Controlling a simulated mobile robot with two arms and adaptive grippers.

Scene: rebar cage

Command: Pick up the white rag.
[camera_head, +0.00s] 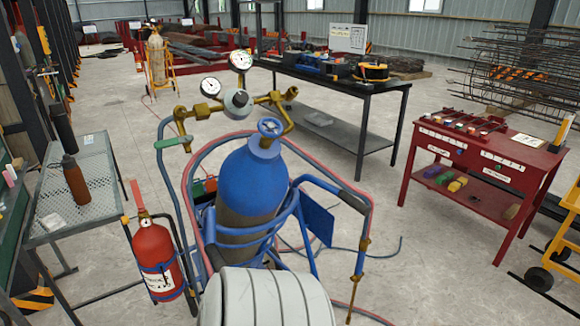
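A small crumpled white thing, which looks like the white rag (53,221), lies on the grey mesh-top table (98,172) at the left, near its front left corner. It is small in the picture, so its folds are hard to make out. Neither of my grippers shows in the head view.
A blue gas cylinder (250,185) on a cart with gauges and hoses stands in the middle, close in front. A red fire extinguisher (155,262) hangs beside the mesh-top table. A brown bottle (76,180) stands on that table. A red table (480,150) is at the right.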

